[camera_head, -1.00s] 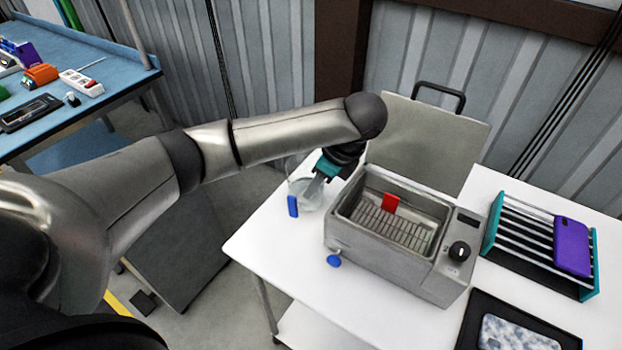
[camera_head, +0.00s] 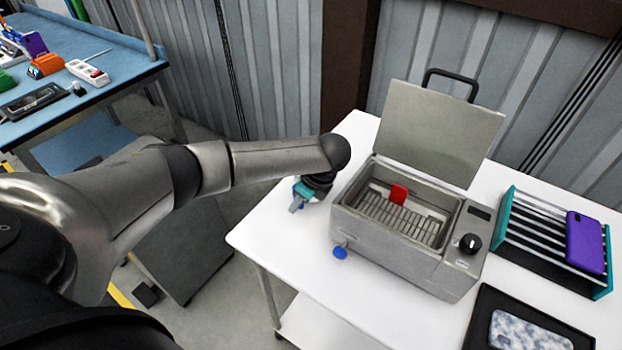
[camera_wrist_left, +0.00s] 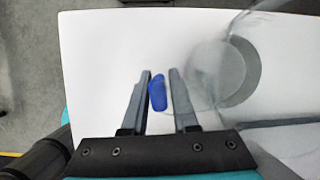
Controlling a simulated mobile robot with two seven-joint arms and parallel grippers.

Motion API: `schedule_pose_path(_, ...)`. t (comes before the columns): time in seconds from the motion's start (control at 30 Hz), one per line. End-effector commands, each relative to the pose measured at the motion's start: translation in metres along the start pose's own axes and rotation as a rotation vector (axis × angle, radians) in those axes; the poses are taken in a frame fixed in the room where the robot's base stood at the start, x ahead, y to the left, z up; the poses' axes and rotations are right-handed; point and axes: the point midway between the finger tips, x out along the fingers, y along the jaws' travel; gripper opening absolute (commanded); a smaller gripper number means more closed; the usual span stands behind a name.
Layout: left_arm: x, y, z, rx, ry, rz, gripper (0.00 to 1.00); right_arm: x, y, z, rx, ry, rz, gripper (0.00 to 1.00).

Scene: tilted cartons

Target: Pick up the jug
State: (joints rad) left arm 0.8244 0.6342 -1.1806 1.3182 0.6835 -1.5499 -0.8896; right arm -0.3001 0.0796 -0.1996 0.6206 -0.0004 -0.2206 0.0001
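The jug (camera_wrist_left: 218,72) is clear, with a blue handle (camera_wrist_left: 157,93). In the left wrist view its round body is to the right of my left gripper's fingers (camera_wrist_left: 161,74). The fingers are apart, with the blue handle showing between them; I cannot tell whether either finger touches it. In the head view my left gripper (camera_head: 297,204) is over the left part of the white table, left of the grey bath, and with the arm it hides most of the jug. My right gripper is not in view.
A grey bath (camera_head: 400,250) with its lid raised stands right of the gripper, with a red piece (camera_head: 398,194) inside. A blue disc (camera_head: 340,252) shows at its front left. A rack (camera_head: 508,215) holding a purple phone (camera_head: 585,243) is farther right. The table's (camera_head: 290,255) front left is clear.

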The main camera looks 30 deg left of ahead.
Motion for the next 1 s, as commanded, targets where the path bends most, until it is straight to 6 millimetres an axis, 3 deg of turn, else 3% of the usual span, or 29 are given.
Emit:
schedule_pose_path(0.23, 0.0018, -0.0001, -0.0003, 0.001, 0.0, -0.001, 0.27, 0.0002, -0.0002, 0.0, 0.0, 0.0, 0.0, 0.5)
schedule_pose_path(0.5, 0.0016, -0.0001, -0.0004, 0.0, 0.001, -0.001, 0.0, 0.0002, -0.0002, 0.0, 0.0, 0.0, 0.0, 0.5)
schedule_pose_path(1.0, 0.0014, -0.0002, -0.0006, 0.0, 0.001, -0.001, 0.0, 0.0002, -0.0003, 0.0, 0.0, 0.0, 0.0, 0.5)
